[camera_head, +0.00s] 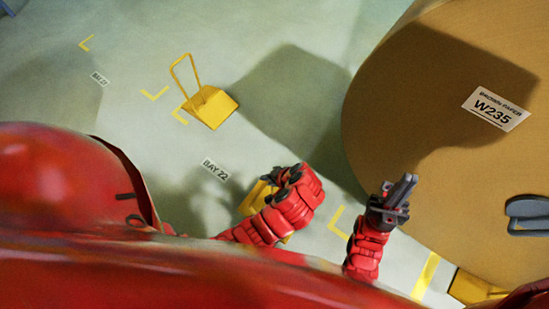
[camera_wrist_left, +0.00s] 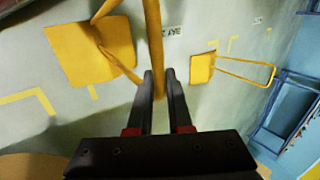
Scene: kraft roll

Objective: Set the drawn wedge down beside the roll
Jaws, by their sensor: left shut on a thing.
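My left gripper (camera_head: 284,178) is shut on the yellow bar handle of a wedge (camera_head: 257,194), left of the big brown paper roll (camera_head: 430,130) and apart from it. In the left wrist view the fingers (camera_wrist_left: 160,82) close around the upright bar, and the wedge's yellow plate (camera_wrist_left: 110,45) shows to the left. I cannot tell whether it touches the floor. In the head view my arm hides much of this wedge. My right gripper (camera_head: 402,188) is in front of the roll's face; I cannot tell whether its jaws are open or shut.
Another yellow wedge with a raised handle (camera_head: 212,106) stands on the floor further off. A yellow piece (camera_head: 475,288) sits at the roll's lower edge.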

